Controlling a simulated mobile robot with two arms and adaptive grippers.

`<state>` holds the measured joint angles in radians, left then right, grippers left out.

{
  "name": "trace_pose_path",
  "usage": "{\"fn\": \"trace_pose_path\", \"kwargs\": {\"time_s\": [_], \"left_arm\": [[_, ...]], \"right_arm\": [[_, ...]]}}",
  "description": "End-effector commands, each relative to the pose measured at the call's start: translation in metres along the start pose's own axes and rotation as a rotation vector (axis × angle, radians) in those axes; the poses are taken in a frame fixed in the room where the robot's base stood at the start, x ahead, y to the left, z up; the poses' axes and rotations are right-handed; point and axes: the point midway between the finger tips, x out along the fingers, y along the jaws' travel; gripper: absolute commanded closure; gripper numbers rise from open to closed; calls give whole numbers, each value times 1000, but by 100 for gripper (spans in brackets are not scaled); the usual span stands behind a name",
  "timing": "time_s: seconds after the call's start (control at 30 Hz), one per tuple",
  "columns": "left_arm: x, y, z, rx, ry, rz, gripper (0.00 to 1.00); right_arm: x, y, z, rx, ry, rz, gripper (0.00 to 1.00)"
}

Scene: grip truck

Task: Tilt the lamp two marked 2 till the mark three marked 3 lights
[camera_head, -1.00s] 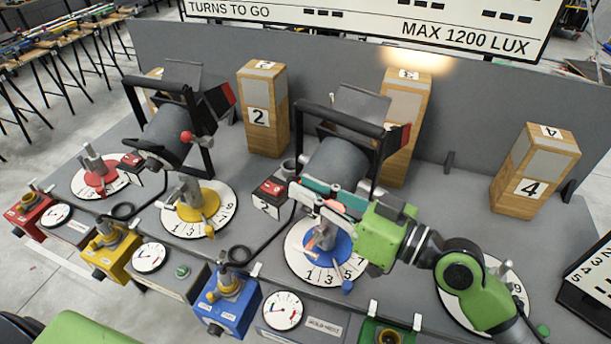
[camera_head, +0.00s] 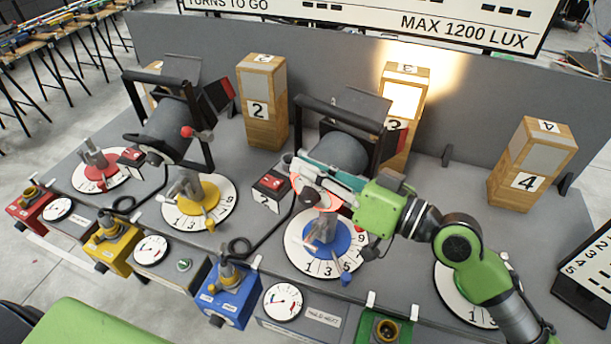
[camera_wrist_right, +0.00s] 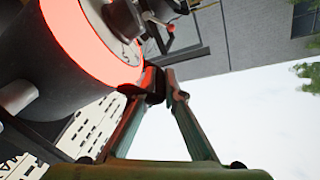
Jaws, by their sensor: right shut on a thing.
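Lamp two (camera_head: 345,152) is a dark grey drum in a black frame, right of the middle in the head view; its box with a red switch and a 2 (camera_head: 268,192) stands to its left. Mark three (camera_head: 403,101) is a wooden block behind the lamp; its front panel glows bright white, and its lower part is partly hidden by the lamp frame. My right gripper (camera_head: 299,181) is at the lamp's rear, shut on a dark knob of the lamp, which shows between the fingertips in the right wrist view (camera_wrist_right: 156,84). My left gripper is not in view.
Mark 2 (camera_head: 262,105) and mark 4 (camera_head: 528,170) stand unlit along the grey back wall. Lamp one (camera_head: 168,128) is on the left. Below lamp two are a blue numbered dial (camera_head: 325,235) and a blue box (camera_head: 228,295). The bench right of mark three is mostly clear.

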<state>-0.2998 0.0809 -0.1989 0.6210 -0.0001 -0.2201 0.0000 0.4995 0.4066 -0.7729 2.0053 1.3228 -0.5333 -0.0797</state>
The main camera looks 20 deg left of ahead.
Motion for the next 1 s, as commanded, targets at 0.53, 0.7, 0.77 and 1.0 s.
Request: {"fn": "trace_pose_path", "kwargs": {"time_s": [0.53, 0.7, 0.77, 1.0], "left_arm": [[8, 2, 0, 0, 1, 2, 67], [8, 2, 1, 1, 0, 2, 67], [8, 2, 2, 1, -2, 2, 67], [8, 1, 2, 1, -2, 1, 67]], "right_arm": [[0, 3, -12, 0, 3, 0, 84], [0, 3, -11, 0, 3, 0, 84], [-1, 3, -11, 0, 2, 0, 84], [-30, 4, -10, -1, 0, 4, 84]]}}
